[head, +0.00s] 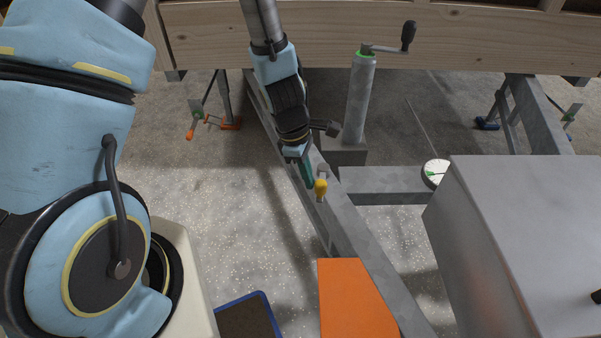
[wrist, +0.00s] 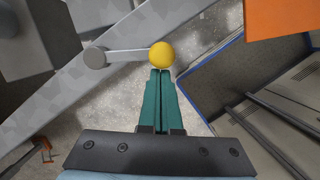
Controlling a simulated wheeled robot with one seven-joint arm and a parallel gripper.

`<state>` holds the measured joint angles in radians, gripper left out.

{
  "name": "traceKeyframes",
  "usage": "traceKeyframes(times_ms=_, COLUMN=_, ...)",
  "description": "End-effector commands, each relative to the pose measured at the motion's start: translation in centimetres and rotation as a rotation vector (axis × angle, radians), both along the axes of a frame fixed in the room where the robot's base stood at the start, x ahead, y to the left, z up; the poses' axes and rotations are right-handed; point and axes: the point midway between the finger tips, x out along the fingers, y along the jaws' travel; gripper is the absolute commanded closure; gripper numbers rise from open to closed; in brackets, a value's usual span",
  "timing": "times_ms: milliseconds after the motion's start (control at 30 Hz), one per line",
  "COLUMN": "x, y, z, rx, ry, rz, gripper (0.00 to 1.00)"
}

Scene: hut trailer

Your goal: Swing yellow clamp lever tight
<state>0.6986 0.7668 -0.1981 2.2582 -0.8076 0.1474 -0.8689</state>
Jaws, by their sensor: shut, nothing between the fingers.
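The yellow clamp lever shows as a yellow ball knob (head: 321,185) beside the grey steel trailer beam in the head view. In the wrist view the yellow knob (wrist: 162,54) sits at the right end of a thin metal lever arm (wrist: 128,53). The arm runs left to a round grey pivot (wrist: 94,56) on the beam. My gripper (head: 309,180) has teal fingers, shut and empty. In the wrist view the fingertips (wrist: 159,72) are right at the near side of the knob; I cannot tell whether they touch it.
A grey steel beam (head: 362,240) runs under the lever. An orange panel (head: 352,300) lies in front. A jack post with a crank (head: 360,95) stands behind to the right. A large grey box (head: 535,220) fills the right. Speckled floor (head: 235,200) is open to the left.

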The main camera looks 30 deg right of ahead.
Motion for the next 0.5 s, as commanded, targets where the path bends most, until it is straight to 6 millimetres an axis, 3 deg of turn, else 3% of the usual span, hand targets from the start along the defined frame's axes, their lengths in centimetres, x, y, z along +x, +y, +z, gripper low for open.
traceKeyframes(times_ms=500, x=-1.15, y=-1.1, z=-0.01, rx=0.0, ry=0.0, rz=0.025, gripper=1.0)
